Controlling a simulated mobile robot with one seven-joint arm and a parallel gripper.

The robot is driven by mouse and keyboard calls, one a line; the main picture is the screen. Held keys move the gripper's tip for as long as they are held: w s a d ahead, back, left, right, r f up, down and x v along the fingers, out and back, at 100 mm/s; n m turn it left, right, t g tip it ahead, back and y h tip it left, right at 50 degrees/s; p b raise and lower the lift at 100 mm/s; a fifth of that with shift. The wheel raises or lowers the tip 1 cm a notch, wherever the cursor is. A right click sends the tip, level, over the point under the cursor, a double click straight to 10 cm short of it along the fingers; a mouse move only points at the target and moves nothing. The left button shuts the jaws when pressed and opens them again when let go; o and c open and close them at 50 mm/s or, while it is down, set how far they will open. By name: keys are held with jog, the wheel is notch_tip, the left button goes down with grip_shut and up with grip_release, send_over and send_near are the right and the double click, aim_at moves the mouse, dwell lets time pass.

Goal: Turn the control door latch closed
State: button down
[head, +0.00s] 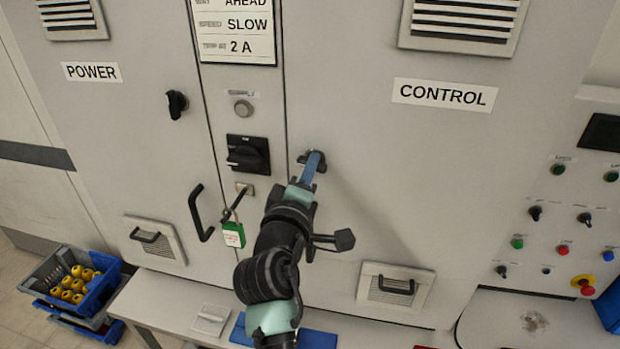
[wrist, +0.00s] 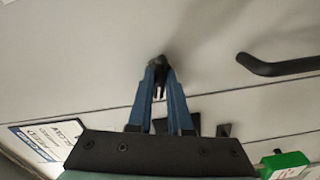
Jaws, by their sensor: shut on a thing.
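The control door (head: 410,190) is the light grey panel under the CONTROL label, and it looks flush in its frame. Its black latch (head: 285,158) sits near the door's left edge, mostly hidden behind my gripper in the head view. My gripper (head: 314,160) has blue fingers and is at the latch. In the wrist view my gripper (wrist: 160,72) has its fingertips closed together on the black latch (wrist: 158,62). The latch's exact angle is hard to tell.
A black rotary switch (head: 248,154) and a green padlock (head: 233,234) are left of my gripper. A black door handle (head: 200,213) projects further left, and another black handle (wrist: 285,66) shows in the wrist view. A button panel (head: 570,230) stands right.

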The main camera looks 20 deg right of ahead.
jog(key=m+b, duration=0.4)
jog(key=shift+f+m, duration=0.25)
jog(key=shift+m, duration=0.15)
jog(key=m+b, duration=0.3)
jog(key=b, duration=0.1)
jog(key=shift+m, duration=0.3)
jog(key=m+b, duration=0.2)
jog(key=m, duration=0.1)
jog(key=shift+b, duration=0.4)
jog(key=shift+r+m+b, duration=0.15)
jog(key=shift+m+b, duration=0.75)
jog(key=shift+m, duration=0.6)
jog(key=shift+r, duration=0.1)
jog(key=c, duration=0.8)
grip_release()
jog(key=shift+c, duration=0.2)
